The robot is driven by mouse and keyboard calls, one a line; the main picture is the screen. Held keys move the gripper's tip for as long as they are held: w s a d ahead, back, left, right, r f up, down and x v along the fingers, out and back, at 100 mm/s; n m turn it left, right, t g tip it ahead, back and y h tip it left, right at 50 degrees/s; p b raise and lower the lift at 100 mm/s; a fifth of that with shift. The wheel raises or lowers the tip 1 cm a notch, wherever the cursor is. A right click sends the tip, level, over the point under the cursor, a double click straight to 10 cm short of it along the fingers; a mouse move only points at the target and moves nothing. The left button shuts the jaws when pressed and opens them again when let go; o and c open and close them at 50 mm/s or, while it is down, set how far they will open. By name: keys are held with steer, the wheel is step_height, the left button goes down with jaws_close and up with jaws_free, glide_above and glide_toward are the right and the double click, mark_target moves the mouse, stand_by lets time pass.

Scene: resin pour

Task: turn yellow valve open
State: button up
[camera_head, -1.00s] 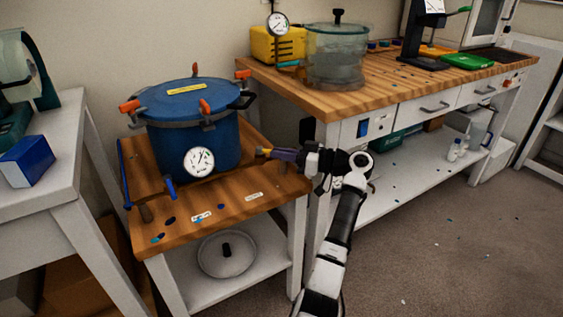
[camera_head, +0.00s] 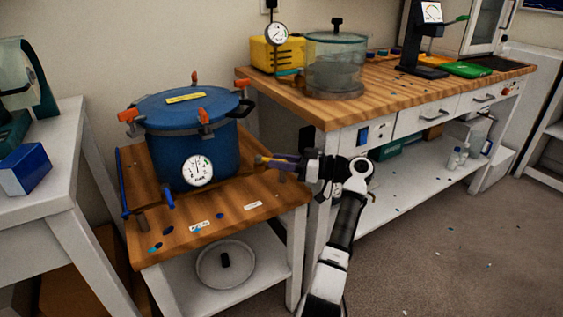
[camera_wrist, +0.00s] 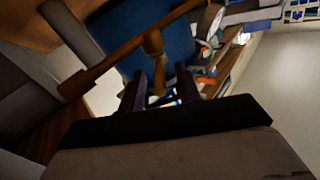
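The yellow valve (camera_head: 262,160) sits at the right side of the blue pressure pot (camera_head: 190,158), on the wooden top of a small stand. In the wrist view, the brass-yellow valve (camera_wrist: 154,45) has a short stem pointing toward my gripper, joined to a long yellow-brown bar or pipe (camera_wrist: 100,75). My gripper (camera_head: 280,159) reaches in from the right, its tips by the valve. In the wrist view, my gripper (camera_wrist: 161,88) has its two dark fingers apart, with the stem's end between them and gaps visible on both sides. Contact cannot be told.
A round gauge (camera_head: 198,170) is on the pot's front. Blue handles (camera_head: 124,183) stand at the stand's left. A workbench (camera_head: 400,100) with a clear chamber (camera_head: 335,68) is to the right. A white table (camera_head: 60,120) is at left. Floor at right is mostly clear.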

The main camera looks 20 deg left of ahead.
steer(key=d, duration=1.3)
steer(key=shift+w+d+b, duration=0.3)
steer(key=shift+w+d, duration=0.1)
steer(key=shift+w, duration=0.05)
